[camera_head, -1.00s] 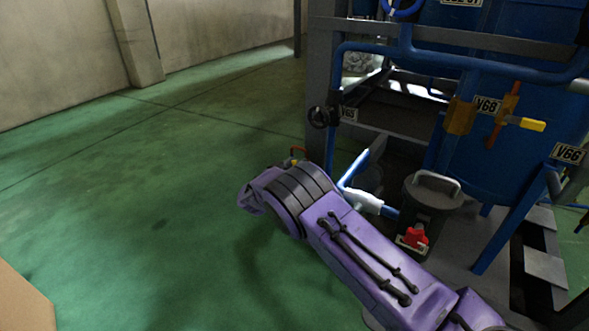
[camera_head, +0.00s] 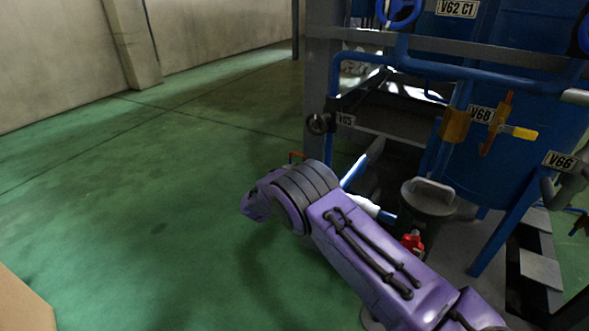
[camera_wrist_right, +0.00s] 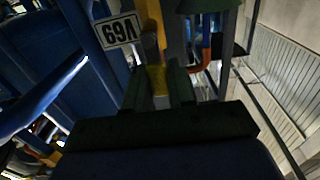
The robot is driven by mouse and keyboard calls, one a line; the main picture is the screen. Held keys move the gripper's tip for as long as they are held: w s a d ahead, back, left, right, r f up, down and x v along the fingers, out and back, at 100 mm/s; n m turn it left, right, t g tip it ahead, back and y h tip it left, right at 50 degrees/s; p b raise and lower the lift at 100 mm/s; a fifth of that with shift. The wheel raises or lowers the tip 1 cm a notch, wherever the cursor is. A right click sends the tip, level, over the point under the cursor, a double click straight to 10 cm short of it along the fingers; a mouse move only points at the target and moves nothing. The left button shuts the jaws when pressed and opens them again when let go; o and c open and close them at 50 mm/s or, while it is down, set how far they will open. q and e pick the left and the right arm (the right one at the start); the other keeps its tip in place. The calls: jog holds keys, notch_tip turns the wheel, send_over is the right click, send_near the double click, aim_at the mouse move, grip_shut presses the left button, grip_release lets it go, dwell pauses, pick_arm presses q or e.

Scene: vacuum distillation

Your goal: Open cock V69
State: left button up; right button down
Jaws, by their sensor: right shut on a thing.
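The cock's label, reading V69 upside down (camera_wrist_right: 118,31), is at the upper left of the right wrist view. My right gripper (camera_wrist_right: 156,88) is just below and right of it, its two dark fingers closed on a yellow handle (camera_wrist_right: 156,76). The handle runs up between the fingers; its far end and the cock's body are unclear in the dim view. In the head view my purple right arm covers the lower middle, and its gripper is hidden. My left gripper is in no view.
The blue pipe frame fills the right of the head view. It carries a V65 label (camera_head: 345,120), a V68 label (camera_head: 480,114) beside a yellow-tipped lever (camera_head: 517,131), and a V66 label (camera_head: 560,161). A red valve (camera_head: 412,243) sits beside my arm.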

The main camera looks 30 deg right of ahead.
jog(key=shift+f, duration=0.1)
jog(key=c, duration=1)
grip_release()
jog(key=shift+s, duration=0.1)
jog(key=shift+c, duration=0.2)
jog(key=p+v, duration=0.3)
jog(key=v, duration=0.7)
jog(key=shift+a, duration=0.3)
